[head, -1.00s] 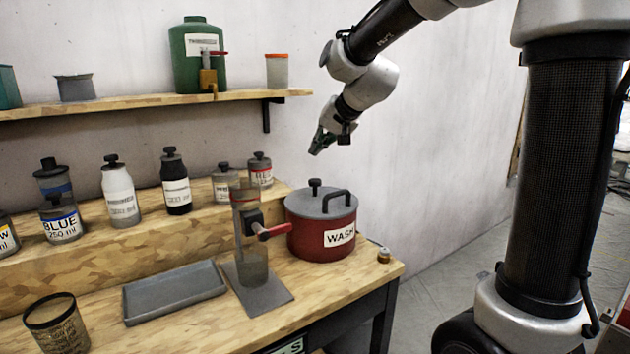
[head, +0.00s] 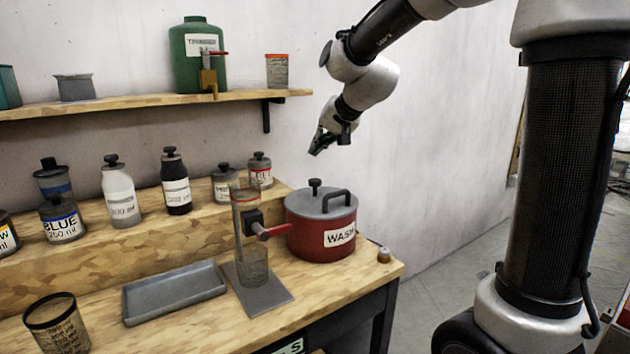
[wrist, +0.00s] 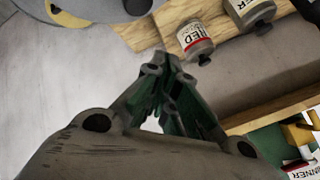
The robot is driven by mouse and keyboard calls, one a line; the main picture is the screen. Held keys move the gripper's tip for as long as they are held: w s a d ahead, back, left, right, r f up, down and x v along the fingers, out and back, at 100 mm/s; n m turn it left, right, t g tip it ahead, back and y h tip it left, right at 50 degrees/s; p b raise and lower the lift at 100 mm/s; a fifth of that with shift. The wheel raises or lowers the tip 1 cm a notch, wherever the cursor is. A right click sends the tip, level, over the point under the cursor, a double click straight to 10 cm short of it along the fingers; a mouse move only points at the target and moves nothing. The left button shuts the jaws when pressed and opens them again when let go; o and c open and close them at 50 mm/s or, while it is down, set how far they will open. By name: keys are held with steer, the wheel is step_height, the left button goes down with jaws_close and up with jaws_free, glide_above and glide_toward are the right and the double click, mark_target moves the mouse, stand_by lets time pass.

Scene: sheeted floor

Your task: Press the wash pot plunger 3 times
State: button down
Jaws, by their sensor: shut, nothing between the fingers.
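The wash pot (head: 310,240) is a dark red pot with a grey lid and a white WASH label, at the right end of the bench. Its plunger (head: 315,186) is a black knob on a short stem, standing up from the lid beside a black handle (head: 337,199). My gripper (head: 317,149) is shut and empty, in the air above the pot and apart from it. In the wrist view my gripper (wrist: 178,75) has its fingers together. The lid and plunger cannot be made out clearly there; a part of a grey round shape shows at the top left.
A dispenser with a red lever (head: 274,232) stands just left of the pot. A small amber-coloured jar (head: 384,255) is at its right. Several bottles stand on the raised step. A shelf (head: 150,104) holds a green jug (head: 198,70). A grey tray (head: 174,293) lies in front.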

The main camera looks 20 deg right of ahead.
mark_target(318, 179)
stand_by(0.5)
step_height(318, 179, up, 4)
steer(key=shift+f, duration=0.1)
steer(key=shift+f, duration=0.1)
steer(key=shift+f, duration=4.35)
steer(key=shift+f, duration=0.1)
steer(key=shift+f, duration=0.3)
